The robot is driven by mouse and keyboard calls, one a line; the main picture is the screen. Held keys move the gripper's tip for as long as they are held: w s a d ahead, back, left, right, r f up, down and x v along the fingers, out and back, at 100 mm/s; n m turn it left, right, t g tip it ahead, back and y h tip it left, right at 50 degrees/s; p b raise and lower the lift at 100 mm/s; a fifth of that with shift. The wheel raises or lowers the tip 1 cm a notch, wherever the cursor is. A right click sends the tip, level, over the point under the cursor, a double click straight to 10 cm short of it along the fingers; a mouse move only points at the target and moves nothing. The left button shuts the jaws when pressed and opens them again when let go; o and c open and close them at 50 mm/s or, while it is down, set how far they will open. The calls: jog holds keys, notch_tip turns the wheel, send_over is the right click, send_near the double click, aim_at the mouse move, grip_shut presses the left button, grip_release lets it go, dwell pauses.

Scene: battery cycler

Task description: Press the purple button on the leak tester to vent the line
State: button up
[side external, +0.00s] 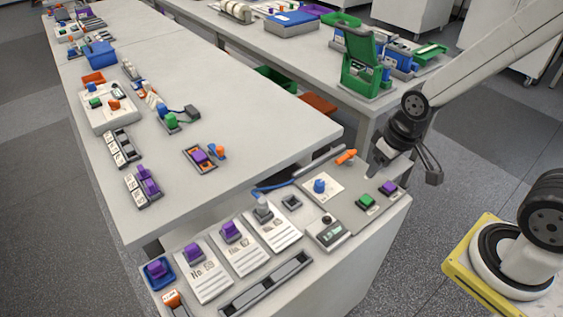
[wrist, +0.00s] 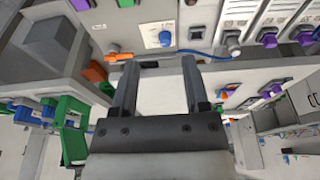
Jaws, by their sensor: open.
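The leak tester panel (side external: 335,205) is at the right end of the near bench, with a blue knob (side external: 320,186), a green button (side external: 366,201) and a purple button (side external: 388,188). My gripper (side external: 431,168) is above and right of the purple button in the side view, clear of it. In the wrist view my gripper (wrist: 160,62) has its two fingers wide apart with nothing between them. There the purple button (wrist: 81,4) is at the top left, partly cut off by the edge. The green button (wrist: 125,3) is beside it, and the blue knob (wrist: 165,39) is further right.
An orange-handled valve (side external: 346,157) stands at the panel's back edge. A small meter (side external: 328,231) sits at the front, and a blue hose (side external: 272,188) runs left. Cards with purple-topped parts (side external: 231,231) lie further left. A green fixture (side external: 361,65) stands on the bench behind.

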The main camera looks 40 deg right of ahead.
grip_shut()
dwell(1.7)
